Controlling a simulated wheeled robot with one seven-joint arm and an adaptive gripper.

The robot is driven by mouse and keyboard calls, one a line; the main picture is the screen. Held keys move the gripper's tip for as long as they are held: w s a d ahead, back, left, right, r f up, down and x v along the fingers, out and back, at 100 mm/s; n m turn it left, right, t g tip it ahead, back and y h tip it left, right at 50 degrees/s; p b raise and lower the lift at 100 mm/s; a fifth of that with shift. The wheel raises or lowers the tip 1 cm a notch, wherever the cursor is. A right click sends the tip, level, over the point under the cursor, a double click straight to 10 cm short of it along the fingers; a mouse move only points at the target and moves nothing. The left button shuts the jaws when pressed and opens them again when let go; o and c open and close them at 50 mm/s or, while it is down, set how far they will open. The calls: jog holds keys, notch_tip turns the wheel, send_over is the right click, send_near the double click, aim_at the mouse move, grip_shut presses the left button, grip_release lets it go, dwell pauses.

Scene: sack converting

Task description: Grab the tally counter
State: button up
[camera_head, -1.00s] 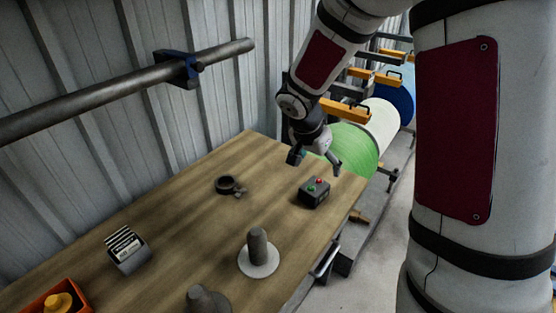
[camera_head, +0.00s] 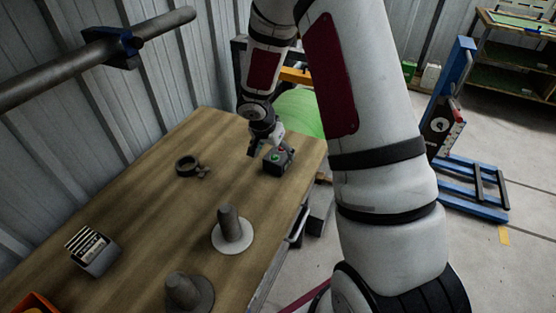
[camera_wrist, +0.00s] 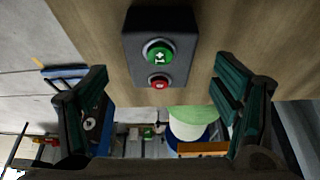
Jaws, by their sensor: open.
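A dark box with a green and a red button (camera_head: 278,161) stands on the table near its far right edge; it may be the tally counter, but I cannot be sure. In the wrist view the box (camera_wrist: 181,22) is at the top centre, with its buttons facing the camera. My gripper (camera_head: 266,150) is just above and beside the box. In the wrist view my gripper (camera_wrist: 163,82) is open, its fingers apart on either side of the box's line, with nothing held. I cannot tell whether either finger touches the box.
On the wooden table (camera_head: 146,209) are a dark ring-shaped clamp (camera_head: 186,166), a striped card-like block (camera_head: 94,252), a spindle on a white disc (camera_head: 231,230), a grey spindle (camera_head: 187,291) and an orange bin (camera_head: 33,303). A green roll (camera_head: 299,111) lies beyond the table's edge.

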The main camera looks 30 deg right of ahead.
aim_at(278, 155)
jog(key=shift+x, duration=2.3)
jog(key=c, duration=1.4)
